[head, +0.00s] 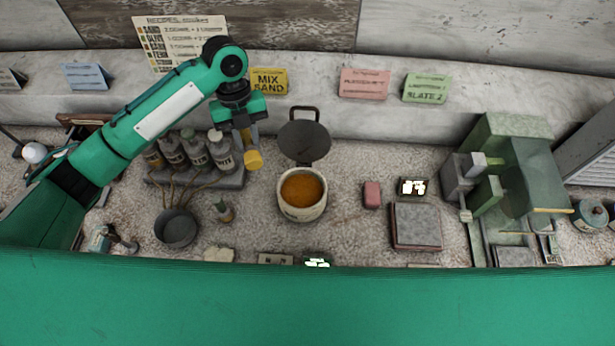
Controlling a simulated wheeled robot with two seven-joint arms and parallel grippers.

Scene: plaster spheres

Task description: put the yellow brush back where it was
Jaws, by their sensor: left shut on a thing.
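My left gripper (245,135) comes in from the left and points down above the bench, at the left of the open pot. It is shut on the yellow brush (253,159), whose round yellow end shows below the fingers. The rest of the brush is hidden by the gripper. The brush seems to hang clear of the bench, but its height is hard to tell. My right gripper is not in view.
A pale pot (302,212) with orange contents has its dark round lid (304,141) raised. Several grey bottles (196,150) stand in a rack at the left, near a dark cup (176,228). A green machine (535,172) stands at the right. Bare bench lies between pot and pink block (372,195).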

